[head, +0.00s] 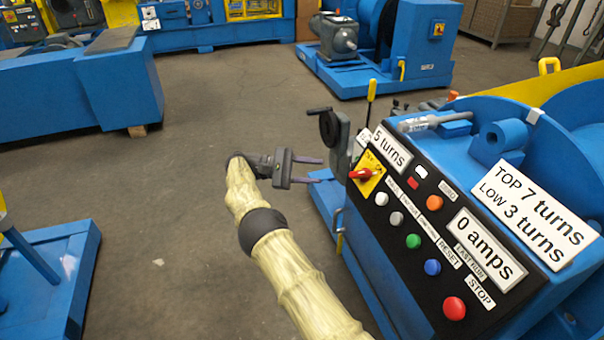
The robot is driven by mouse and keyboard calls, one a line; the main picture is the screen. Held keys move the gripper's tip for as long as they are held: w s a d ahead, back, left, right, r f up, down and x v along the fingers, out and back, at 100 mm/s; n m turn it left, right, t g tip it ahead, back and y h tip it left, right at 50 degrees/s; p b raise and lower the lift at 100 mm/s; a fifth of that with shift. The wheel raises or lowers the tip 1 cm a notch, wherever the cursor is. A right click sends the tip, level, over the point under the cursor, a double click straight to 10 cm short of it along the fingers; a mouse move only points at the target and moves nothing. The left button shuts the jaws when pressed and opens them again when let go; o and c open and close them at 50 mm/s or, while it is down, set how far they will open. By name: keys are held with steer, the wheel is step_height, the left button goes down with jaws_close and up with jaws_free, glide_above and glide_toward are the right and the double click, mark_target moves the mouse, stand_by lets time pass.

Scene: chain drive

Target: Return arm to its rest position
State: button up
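My gripper (312,172) is at the end of my arm, near the middle of the head view. Its two dark fingers are parallel, with a clear gap and nothing between them. It points right, toward a handwheel with a crank handle (330,128) on the blue machine, and appears apart from it. My arm (280,250), in a pale yellow sleeve with a dark band, stretches up from the bottom of the view.
A control panel (395,262) with coloured buttons, a red-handled switch (362,173) and displays "5 turns" and "0 amps" stands close on the right. A sign (535,214) reads "TOP 7 turns LOW 3 turns". The floor (190,190) left of my arm is clear.

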steer(key=shift+a, duration=0.45)
steer(key=shift+r, duration=0.1)
step_height(320, 180, up, 10)
steer(key=p, duration=0.9)
steer(key=shift+p, duration=0.4)
